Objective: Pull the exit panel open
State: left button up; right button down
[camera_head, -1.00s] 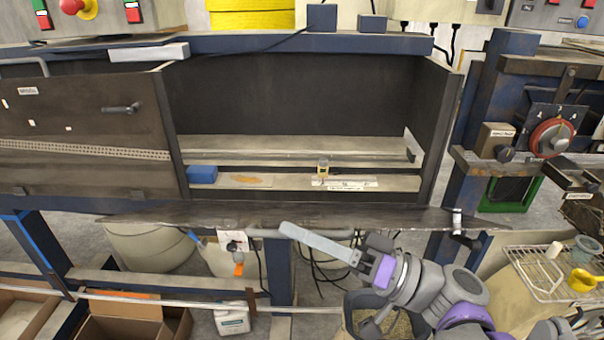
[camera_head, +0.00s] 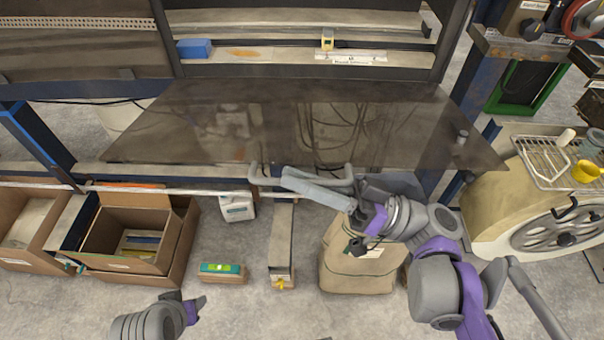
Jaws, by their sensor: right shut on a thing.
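The exit panel (camera_head: 290,125) is a wide, dark, glossy sheet at the lower edge of the machine's opening. It is swung outward and down, and its broad face shows. A grey bar handle (camera_head: 262,181) lies along its near edge. My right gripper (camera_head: 290,178) is at this handle, shut on it, with its long grey finger over the bar. The exact grip is partly hidden by the finger. My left gripper (camera_head: 195,305) is at the bottom left, low and away from the panel. Its fingers are too unclear to tell their opening.
A wire rack (camera_head: 545,165) stands right.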

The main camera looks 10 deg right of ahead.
jog(key=c, duration=0.9)
grip_release()
jog(key=shift+d, duration=0.1)
jog(key=shift+b+v, duration=0.6)
jog(key=shift+v, duration=4.8)
